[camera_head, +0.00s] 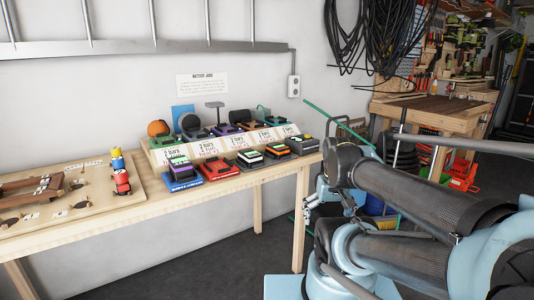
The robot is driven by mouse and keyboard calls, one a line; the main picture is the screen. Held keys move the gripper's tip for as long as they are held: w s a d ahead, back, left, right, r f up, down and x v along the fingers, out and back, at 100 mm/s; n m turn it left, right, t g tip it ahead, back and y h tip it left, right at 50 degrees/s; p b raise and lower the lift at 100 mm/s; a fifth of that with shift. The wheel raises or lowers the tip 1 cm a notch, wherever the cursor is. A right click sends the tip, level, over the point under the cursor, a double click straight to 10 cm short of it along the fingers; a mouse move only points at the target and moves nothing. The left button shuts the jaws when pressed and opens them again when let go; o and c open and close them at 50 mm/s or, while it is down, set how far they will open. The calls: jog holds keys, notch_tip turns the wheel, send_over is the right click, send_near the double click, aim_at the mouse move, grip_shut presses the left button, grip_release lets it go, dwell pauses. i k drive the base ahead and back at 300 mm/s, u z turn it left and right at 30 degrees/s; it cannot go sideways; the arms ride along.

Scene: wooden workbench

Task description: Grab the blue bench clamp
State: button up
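Several small coloured tools stand in two rows on a stepped, labelled rack at the right part of the wooden workbench (80,232). At the front left of the rack is a tool with a blue base and a dark and purple top (183,182). Behind it, in the back row, a blue panel (181,112) shows beside a dark rounded tool. I cannot tell which of these is the blue bench clamp. My gripper (309,206) seems to be the small pale-blue and grey end beside the bench's front right leg, low and apart from the tools. Its fingers are too small to read.
A tool with a red base (217,168) stands right of the blue-based one. A wooden board (60,198) with wooden parts and small red, blue and yellow pieces lies at the left. My arm fills the lower right. A second wooden table (430,112) stands behind.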

aim_at(118, 164)
jog(key=u, duration=1.65)
jog(key=i, duration=0.35)
jog(key=u, duration=0.1)
